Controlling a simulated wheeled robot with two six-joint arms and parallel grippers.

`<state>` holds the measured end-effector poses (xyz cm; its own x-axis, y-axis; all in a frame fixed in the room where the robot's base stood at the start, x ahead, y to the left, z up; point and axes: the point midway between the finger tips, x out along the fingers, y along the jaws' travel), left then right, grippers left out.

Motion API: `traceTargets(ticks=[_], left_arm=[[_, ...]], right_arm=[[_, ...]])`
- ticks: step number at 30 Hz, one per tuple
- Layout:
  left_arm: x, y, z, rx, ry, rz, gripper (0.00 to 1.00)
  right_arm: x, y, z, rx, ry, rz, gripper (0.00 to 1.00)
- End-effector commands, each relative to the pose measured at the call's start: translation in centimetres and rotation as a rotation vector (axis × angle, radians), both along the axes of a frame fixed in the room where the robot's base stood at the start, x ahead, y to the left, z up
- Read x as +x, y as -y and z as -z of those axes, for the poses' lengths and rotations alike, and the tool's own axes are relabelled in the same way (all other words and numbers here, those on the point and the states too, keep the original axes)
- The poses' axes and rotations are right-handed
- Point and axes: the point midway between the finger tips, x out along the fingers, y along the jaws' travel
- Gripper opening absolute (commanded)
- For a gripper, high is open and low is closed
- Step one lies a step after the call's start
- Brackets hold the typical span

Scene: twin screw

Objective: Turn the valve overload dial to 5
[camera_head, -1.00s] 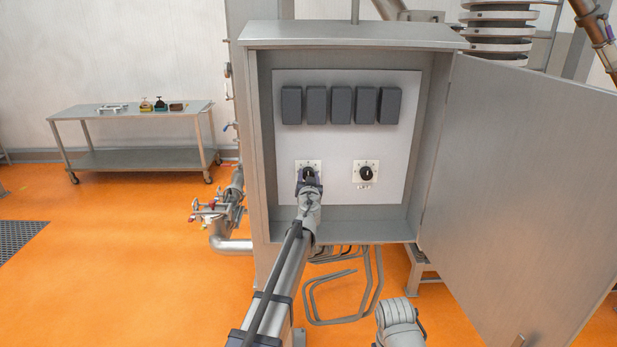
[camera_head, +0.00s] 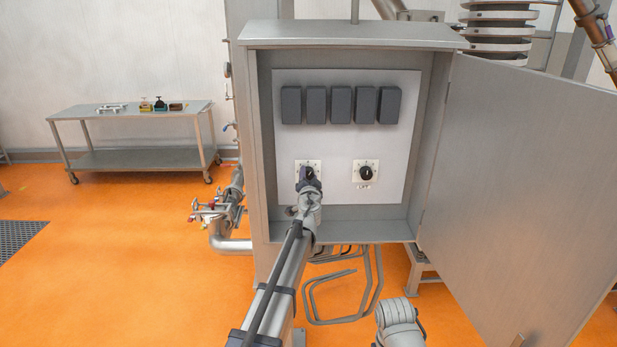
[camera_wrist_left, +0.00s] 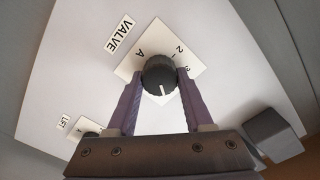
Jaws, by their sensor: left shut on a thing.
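The valve dial is a black round knob (camera_wrist_left: 159,73) with a white pointer line, on a white plate marked A, 2 and 3 beside a VALVE label (camera_wrist_left: 119,36). In the left wrist view the pointer line points down, toward the gripper palm. The plate's lower part and its other marks are hidden. In the head view this dial plate (camera_head: 301,166) is at the left of the panel, with the knob mostly covered. My left gripper (camera_head: 308,173), also in the wrist view (camera_wrist_left: 158,80), is shut on the knob, one purple finger on each side.
A second dial (camera_head: 366,173) sits to the right on the white panel (camera_head: 335,145), below several dark blocks (camera_head: 341,104). The cabinet walls (camera_head: 262,130) surround the panel, and its door (camera_head: 530,180) stands open at the right. A metal table (camera_head: 130,112) stands far left.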

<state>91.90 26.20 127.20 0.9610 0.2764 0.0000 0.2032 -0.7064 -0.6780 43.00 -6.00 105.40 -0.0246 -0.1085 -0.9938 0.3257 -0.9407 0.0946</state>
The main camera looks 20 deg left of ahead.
Motion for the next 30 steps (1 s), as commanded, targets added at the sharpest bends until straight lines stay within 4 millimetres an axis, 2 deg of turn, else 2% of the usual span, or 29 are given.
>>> traceTargets(ticks=[13,30], left_arm=[[-0.01,0.10,0.07,0.201,-0.058,0.000,0.00],[-0.03,0.11,0.08,0.228,-0.065,0.001,0.00]], right_arm=[[0.00,0.00,0.06,0.000,0.000,0.000,0.50],[0.00,0.00,0.07,0.000,0.000,0.000,0.50]])
